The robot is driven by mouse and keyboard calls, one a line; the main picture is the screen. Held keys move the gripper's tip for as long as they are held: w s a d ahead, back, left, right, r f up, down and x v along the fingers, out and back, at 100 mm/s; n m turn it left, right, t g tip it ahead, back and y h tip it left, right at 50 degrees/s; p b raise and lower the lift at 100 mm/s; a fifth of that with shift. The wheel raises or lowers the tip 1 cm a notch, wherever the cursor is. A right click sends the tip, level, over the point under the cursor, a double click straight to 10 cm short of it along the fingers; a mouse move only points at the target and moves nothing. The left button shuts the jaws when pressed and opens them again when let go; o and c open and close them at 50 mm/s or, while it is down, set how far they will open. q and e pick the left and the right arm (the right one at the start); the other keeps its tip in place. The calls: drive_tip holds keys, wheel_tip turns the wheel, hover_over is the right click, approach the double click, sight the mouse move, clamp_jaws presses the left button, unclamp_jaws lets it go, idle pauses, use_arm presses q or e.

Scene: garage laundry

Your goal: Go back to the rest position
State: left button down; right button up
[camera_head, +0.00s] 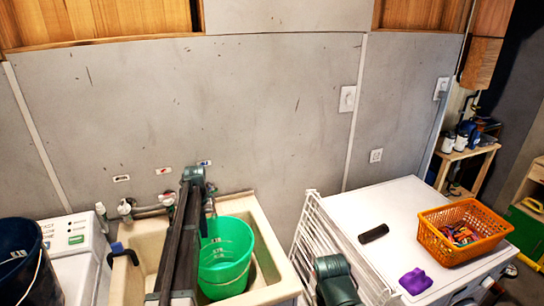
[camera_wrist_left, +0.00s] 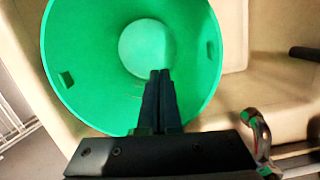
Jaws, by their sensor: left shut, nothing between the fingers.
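My left arm (camera_head: 180,235) reaches in from the bottom of the head view over the utility sink (camera_head: 262,223). A green bucket (camera_head: 228,262) sits in the sink. In the left wrist view, my left gripper (camera_wrist_left: 160,74) is shut and empty, with its fingertips in front of the open mouth of the green bucket (camera_wrist_left: 85,60). I see no handle or rim between the fingers. Whether the fingertips are inside the bucket or above it is hard to tell. My right gripper is not in view; a dark green part low in the head view looks like my right arm.
A faucet (camera_wrist_left: 258,130) is close beside the left gripper. A white drying rack (camera_head: 305,232) stands right of the sink. A white machine top (camera_head: 405,205) carries an orange basket (camera_head: 465,228), a purple item (camera_head: 415,281) and a dark cylinder (camera_head: 373,233). A dark bucket (camera_head: 22,265) is at left.

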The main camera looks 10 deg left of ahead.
use_arm(q)
drive_tip(key=s+d+m, duration=0.1)
drive_tip(key=s+d, duration=0.3)
drive_tip(key=d, duration=0.3)
drive_tip(key=s+d+m+y, duration=0.15)
drive_tip(key=s+d, duration=0.25)
drive_tip(key=d, duration=0.4)
drive_tip(key=s+d+m, duration=0.2)
drive_tip(key=s+d, duration=0.2)
drive_tip(key=d, duration=0.3)
drive_tip(key=s+d+m+t, duration=0.1)
drive_tip(key=s+d+m, duration=0.3)
drive_tip(key=s+d, duration=0.7)
drive_tip(key=s, duration=0.3)
drive_tip(key=shift+d+t, duration=0.15)
drive_tip(key=shift+t, duration=0.15)
